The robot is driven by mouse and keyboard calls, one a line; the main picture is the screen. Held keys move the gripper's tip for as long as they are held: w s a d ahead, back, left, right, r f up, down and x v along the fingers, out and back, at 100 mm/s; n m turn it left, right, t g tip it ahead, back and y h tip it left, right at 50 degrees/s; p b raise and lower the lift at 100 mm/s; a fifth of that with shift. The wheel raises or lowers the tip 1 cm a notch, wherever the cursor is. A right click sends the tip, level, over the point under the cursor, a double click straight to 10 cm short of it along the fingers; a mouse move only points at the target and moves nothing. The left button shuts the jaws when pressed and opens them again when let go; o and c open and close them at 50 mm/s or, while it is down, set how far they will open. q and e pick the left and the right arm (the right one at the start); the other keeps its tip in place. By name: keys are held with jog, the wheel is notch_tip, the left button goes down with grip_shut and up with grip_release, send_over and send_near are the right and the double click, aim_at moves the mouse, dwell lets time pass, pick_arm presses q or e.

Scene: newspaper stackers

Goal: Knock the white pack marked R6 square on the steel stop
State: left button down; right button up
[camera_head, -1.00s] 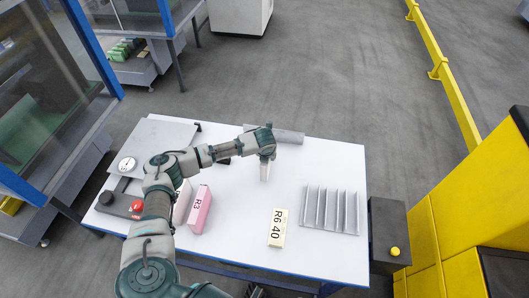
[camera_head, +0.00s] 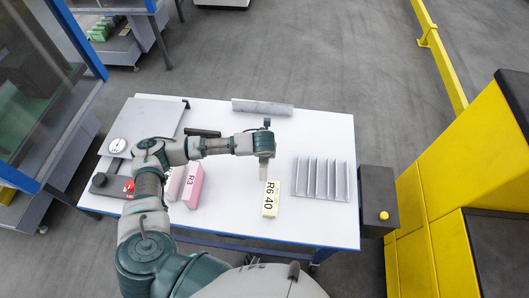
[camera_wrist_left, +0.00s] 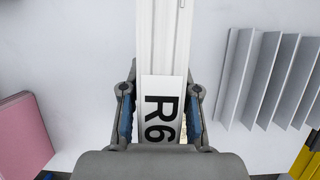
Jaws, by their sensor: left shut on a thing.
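A grey metal bar (camera_head: 262,107) at the table's back edge may be the steel stop. My right gripper is out of view.
The finned rack (camera_head: 322,178) stands close right of the pack. A pink R3 pack (camera_head: 193,186) lies left, with another partly behind my arm. A grey plate (camera_head: 150,113) with a dial stands at back left. Bare table lies between the pack and the metal bar.

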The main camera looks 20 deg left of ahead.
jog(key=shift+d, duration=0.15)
pick_arm(q)
jog(key=shift+w, duration=0.1)
jog(key=w+a+r+p, duration=0.2)
jog(key=w+a, duration=0.3)
jog(key=w, duration=0.3)
jog(key=w+a+r+p, duration=0.2)
jog(key=w+a, duration=0.3)
jog(key=w, duration=0.3)
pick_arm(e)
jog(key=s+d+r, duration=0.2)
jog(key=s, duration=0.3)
pick_arm(q)
notch_tip(320, 180, down, 8)
jog(key=b, duration=0.7)
jog(key=shift+w+r, duration=0.1)
jog(key=shift+r, duration=0.05)
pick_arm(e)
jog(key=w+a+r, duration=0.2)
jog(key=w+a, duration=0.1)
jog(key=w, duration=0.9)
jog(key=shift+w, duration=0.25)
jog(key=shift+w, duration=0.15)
